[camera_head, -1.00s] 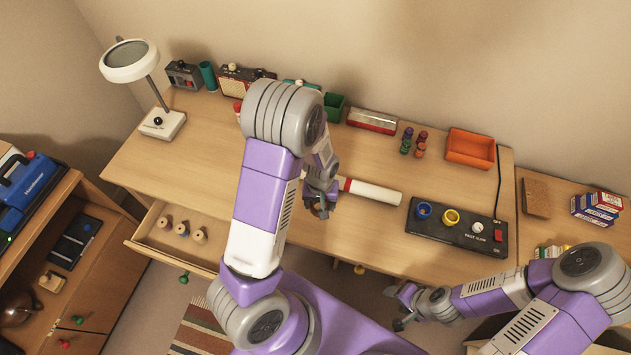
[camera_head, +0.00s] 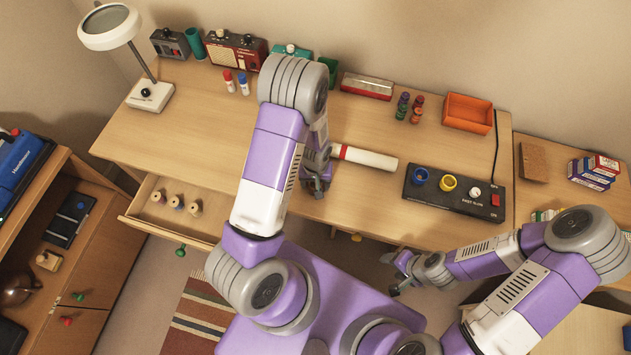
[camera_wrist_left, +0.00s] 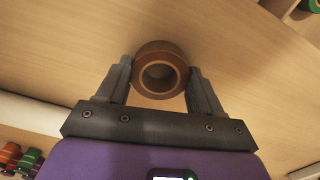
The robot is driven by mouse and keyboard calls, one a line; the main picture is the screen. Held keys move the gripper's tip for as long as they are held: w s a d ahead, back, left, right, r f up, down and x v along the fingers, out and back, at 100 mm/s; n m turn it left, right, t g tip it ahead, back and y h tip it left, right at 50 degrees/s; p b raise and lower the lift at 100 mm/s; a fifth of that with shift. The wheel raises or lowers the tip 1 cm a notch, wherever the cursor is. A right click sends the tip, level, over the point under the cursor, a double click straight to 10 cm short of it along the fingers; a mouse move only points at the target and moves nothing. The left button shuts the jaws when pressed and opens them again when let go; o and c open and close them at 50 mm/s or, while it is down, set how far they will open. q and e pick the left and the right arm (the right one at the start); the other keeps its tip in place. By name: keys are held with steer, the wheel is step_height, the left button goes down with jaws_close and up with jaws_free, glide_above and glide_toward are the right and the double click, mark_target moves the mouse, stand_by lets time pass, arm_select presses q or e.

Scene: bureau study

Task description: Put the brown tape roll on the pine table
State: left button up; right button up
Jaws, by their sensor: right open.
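The brown tape roll (camera_wrist_left: 160,72) shows in the left wrist view with its round hole facing the camera. My left gripper (camera_wrist_left: 160,75) has one finger against each side of it and looks shut on it. In the head view, my left gripper (camera_head: 318,188) is low over the front part of the light wooden desk (camera_head: 395,227); the roll is hidden there. I cannot tell whether the roll touches the wood. Which surface is the pine table is not clear. My right gripper (camera_head: 390,274) is open and empty, in front of the desk edge.
A white tube with a red band (camera_head: 365,158) lies beside my left gripper. A black control box (camera_head: 455,190) stands right of it. An open drawer (camera_head: 160,222) with spools juts out at left. An orange tray (camera_head: 468,113) and small bottles (camera_head: 410,108) stand behind.

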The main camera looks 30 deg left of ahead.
arm_select(q)
steer(key=o, duration=0.4)
steer(key=shift+o, duration=0.2)
steer(key=shift+r+p, duration=0.3)
steer(key=shift+r, duration=0.25)
step_height(320, 180, up, 11)
steer(key=p, duration=0.2)
steer(key=shift+r, duration=0.15)
